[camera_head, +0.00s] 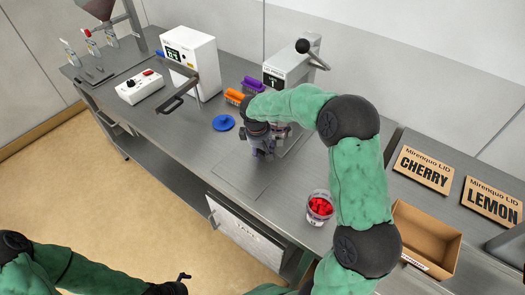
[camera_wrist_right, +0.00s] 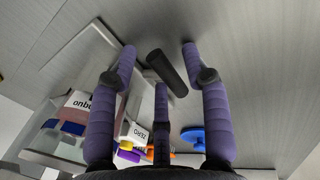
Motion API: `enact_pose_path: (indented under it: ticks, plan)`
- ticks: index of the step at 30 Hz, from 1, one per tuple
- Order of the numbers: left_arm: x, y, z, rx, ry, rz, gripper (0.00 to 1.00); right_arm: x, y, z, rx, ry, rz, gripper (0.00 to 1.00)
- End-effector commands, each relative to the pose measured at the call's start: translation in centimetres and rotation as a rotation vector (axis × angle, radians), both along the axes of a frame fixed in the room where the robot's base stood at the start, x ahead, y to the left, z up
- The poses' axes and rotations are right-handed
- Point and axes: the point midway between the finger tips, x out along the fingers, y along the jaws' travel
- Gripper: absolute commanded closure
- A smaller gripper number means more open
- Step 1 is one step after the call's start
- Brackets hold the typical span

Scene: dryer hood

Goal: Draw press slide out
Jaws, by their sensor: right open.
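The press (camera_head: 290,72) is a pale grey machine with a black-knobbed lever, standing against the back wall. Its lower front is mostly hidden behind my right arm and gripper in the head view. My right gripper (camera_head: 263,150) points down in front of the press, low over the table. In the right wrist view a black cylindrical handle (camera_wrist_right: 167,73) lies between the spread purple fingers of my right gripper (camera_wrist_right: 160,65), with gaps visible around it. I cannot clearly see the slide itself. My left gripper (camera_head: 182,281) is small at the bottom edge of the head view, away from the table.
A blue lid-like disc (camera_head: 223,123) lies left of my right gripper. Orange (camera_head: 235,97) and purple (camera_head: 253,84) items stand beside the press. A cup of red pieces (camera_head: 320,207) and an open cardboard box (camera_head: 425,238) stand to the right. A white machine (camera_head: 190,65) is at left.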

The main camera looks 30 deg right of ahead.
Motion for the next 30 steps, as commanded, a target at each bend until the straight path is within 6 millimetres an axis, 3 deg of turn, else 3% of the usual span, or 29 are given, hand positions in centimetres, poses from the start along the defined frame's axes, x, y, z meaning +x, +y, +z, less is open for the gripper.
enact_pose_path:
  ticks: [7, 12, 23, 30]
  plan:
    - [0.0, 0.0, 0.0, 0.000, 0.000, 0.000, 0.00, 0.0, 0.0, 0.0, 0.000, 0.000, 0.000, 0.52]
    - [0.0, 0.0, 0.0, 0.000, 0.000, 0.000, 0.00, 0.0, 0.0, 0.0, 0.000, 0.001, 0.000, 1.00]
    - [0.0, 0.0, 0.0, 0.000, 0.000, 0.000, 0.00, -0.5, 0.4, -0.2, -0.001, 0.009, -0.001, 1.00]
    - [0.0, 0.0, -0.2, 0.000, 0.000, 0.000, 0.00, -1.8, 3.4, -0.3, -0.002, 0.013, 0.003, 1.00]
